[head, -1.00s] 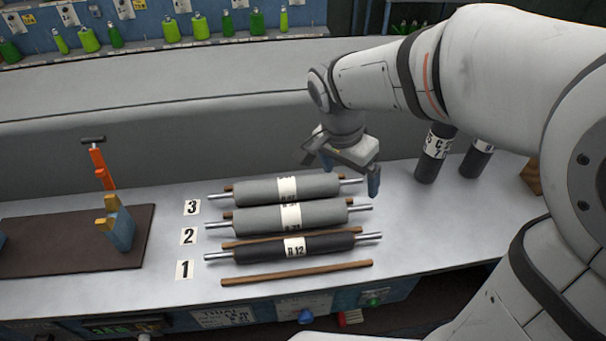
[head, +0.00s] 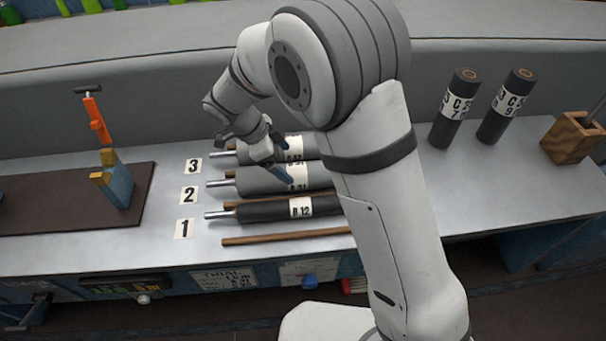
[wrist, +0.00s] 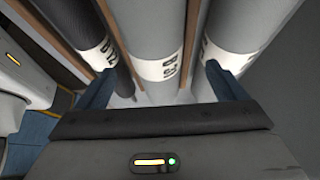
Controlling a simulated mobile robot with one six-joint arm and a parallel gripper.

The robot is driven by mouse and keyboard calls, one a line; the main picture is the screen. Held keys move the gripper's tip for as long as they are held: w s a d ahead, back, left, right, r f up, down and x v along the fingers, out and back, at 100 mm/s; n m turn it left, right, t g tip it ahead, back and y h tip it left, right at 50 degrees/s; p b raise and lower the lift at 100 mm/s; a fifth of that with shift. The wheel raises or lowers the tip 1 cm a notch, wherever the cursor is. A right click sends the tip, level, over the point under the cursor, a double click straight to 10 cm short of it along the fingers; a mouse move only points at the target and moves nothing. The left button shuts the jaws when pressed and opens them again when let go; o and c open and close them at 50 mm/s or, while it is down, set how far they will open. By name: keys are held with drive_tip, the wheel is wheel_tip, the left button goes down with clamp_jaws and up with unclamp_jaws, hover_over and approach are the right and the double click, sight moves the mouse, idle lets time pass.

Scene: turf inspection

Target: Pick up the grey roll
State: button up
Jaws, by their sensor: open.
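Two grey rolls with white labels lie across the bench: one by card 3 (head: 313,147), at the back, and one by card 2 (head: 322,177), in the middle. A black roll (head: 265,211) lies in front by card 1. My gripper (head: 284,155) is open and empty above the grey rolls. In the wrist view, the fingers of my gripper (wrist: 160,82) stand either side of the middle grey roll (wrist: 152,25), with the black roll (wrist: 82,30) to the left and the other grey roll (wrist: 235,30) to the right. My arm hides the rolls' right ends in the head view.
Wooden strips (head: 285,237) lie between and in front of the rolls. Two black cylinders (head: 455,108) (head: 507,105) and a wooden box (head: 573,136) stand at right.

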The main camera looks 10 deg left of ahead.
sight(290, 167)
drive_tip(key=x, duration=0.5)
drive_tip(key=shift+s+f+p, duration=0.1)
drive_tip(key=shift+f+p, duration=0.05)
drive_tip(key=shift+p, duration=0.25)
drive_tip(key=shift+c, duration=0.4)
drive_tip(key=c, duration=1.7)
drive_tip(key=shift+c, duration=0.2)
